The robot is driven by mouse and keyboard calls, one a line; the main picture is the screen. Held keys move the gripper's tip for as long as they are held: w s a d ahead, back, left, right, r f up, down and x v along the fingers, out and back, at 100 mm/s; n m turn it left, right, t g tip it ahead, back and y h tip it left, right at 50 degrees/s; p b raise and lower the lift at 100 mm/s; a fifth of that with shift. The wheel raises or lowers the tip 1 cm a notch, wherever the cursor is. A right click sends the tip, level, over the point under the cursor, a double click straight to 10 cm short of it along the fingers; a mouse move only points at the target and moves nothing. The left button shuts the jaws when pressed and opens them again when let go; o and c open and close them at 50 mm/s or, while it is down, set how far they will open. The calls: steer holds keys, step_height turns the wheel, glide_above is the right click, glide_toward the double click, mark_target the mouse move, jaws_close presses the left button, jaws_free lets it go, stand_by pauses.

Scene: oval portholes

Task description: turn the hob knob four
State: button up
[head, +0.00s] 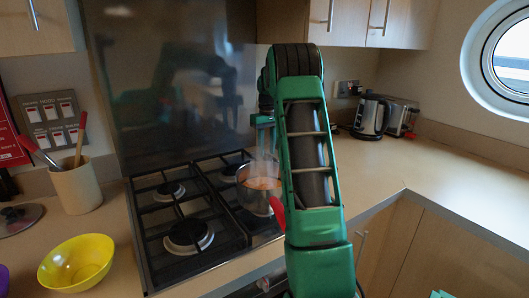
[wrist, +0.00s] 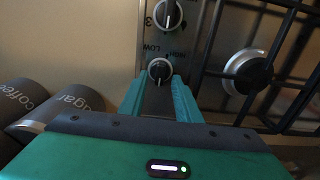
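In the wrist view a small round dark knob with a pale pointer (wrist: 160,70) sits on the hob's metal control strip (wrist: 152,100). My gripper (wrist: 158,84) is open, its two teal fingers reaching towards this knob, one to each side. The knob lies at or just beyond the fingertips; I cannot tell whether they touch it. Its number is not readable. A second knob (wrist: 168,14) is further up the strip, with an upside-down "3" beside it. In the head view the gas hob (head: 138,222) shows, but my green arm hides the knobs.
A pan with orange contents (head: 262,184) stands on the hob's right side. Coffee and sugar canisters (wrist: 72,102) are close left of my gripper, with a burner (wrist: 248,72) to its right. A kettle (head: 371,116) and toaster (head: 402,116) stand back right. The right counter is clear.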

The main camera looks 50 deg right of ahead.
mark_target(266, 153)
step_height(266, 153, up, 10)
stand_by(0.4)
steer(key=shift+w, duration=0.1)
stand_by(0.4)
